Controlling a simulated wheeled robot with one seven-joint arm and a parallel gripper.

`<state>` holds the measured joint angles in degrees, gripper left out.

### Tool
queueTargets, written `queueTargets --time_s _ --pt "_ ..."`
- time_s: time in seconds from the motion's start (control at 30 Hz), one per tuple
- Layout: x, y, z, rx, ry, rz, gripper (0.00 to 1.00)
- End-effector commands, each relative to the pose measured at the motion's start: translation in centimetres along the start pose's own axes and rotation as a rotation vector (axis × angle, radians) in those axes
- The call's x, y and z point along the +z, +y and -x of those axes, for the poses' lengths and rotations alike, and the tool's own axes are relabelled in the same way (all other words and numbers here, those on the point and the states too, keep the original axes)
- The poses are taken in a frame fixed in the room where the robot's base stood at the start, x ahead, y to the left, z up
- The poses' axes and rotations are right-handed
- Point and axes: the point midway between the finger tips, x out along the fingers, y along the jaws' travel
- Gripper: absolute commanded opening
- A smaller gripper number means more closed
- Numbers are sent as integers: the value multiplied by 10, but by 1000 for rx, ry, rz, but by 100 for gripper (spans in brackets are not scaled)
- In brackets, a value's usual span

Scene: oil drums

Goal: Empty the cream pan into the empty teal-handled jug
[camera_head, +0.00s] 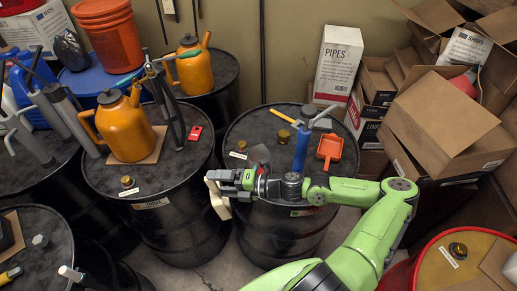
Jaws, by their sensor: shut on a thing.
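The cream pan (217,199) is held at the left end of my gripper (228,180), in front of the gap between two black drums. My gripper is shut on it. The pan looks tilted and is seen mostly edge-on, so its contents cannot be seen. An orange jug with a spout and what looks like a teal handle (194,67) stands upright on the back drum, up and left of my gripper. Its inside is hidden. A second orange jug (127,125), with an orange handle, stands on a tan square on the nearer left drum.
The right black drum (252,125) bears a blue cylinder (301,148), an orange scoop-like tray (329,149) and a yellow-handled tool (279,119). A dark hand pump (171,105) stands between the jugs. Cardboard boxes (440,125) fill the right side.

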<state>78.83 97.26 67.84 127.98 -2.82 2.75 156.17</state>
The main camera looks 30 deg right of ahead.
Motion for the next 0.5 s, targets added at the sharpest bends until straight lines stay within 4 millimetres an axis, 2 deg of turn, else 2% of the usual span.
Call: queueTargets --time_s 0.03,0.33,0.5 --pt "-3 12 -5 2 4 -1 33" --pt "-4 7 -10 0 -1 0 33" --pt "-4 21 -9 -66 1 26 33"
